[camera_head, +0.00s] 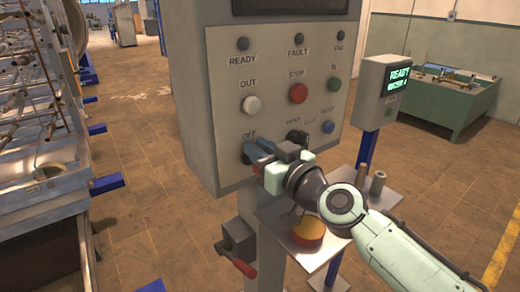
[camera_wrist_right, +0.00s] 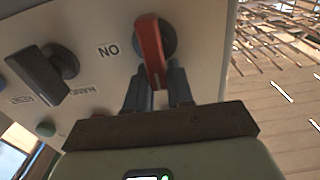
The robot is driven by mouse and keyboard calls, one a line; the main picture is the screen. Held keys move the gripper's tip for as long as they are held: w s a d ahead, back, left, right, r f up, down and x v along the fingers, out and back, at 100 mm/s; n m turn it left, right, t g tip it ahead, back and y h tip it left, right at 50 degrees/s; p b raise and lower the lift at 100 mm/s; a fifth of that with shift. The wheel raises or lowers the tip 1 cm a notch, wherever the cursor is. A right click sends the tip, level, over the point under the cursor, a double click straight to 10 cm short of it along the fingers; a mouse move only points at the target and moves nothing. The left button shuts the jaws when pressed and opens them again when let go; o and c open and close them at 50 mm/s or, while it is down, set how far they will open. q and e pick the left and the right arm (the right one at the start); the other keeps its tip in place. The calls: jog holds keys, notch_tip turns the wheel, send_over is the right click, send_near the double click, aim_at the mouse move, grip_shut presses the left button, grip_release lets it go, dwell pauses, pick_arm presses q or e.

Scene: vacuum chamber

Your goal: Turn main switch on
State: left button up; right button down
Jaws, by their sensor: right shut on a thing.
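The main switch, a red handle (camera_wrist_right: 150,52) on a dark round base, is on the control panel (camera_head: 222,75). An "ON" label, upside down in the right wrist view, is beside it. The handle is tilted slightly in that view, its lower end between the fingers. My right gripper (camera_head: 258,150) is at the panel's lower left, by the "OFF" label, and hides the switch in the head view. In the wrist view my right gripper (camera_wrist_right: 157,85) is shut on the handle. My left gripper is not in view.
A black selector knob (camera_wrist_right: 45,72) sits close beside the switch. White (camera_head: 252,104), red (camera_head: 298,93) and green (camera_head: 334,84) buttons are above. Below are a lever box with a red handle (camera_head: 244,268) and a small shelf with a red-and-yellow button (camera_head: 308,232). Racks stand at left.

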jog(key=shift+m, duration=0.3)
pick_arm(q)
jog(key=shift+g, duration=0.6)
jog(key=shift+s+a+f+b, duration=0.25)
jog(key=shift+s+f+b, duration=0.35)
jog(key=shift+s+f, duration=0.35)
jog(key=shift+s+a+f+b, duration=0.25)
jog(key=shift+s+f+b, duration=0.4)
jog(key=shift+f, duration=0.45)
pick_arm(e)
jog(key=shift+w+d+f+m, duration=0.25)
jog(key=shift+d+f+m, duration=0.2)
jog(key=shift+m, duration=2.4)
jog(key=shift+w+d+f+m, duration=0.3)
jog(key=shift+f+m, duration=0.25)
jog(key=shift+m, duration=2.35)
jog(key=shift+w+d+f+m, duration=0.25)
jog(key=shift+d+f+m, duration=0.2)
jog(key=shift+m, duration=2.4)
jog(key=shift+f, duration=0.1)
jog(key=c, duration=1.1)
grip_release()
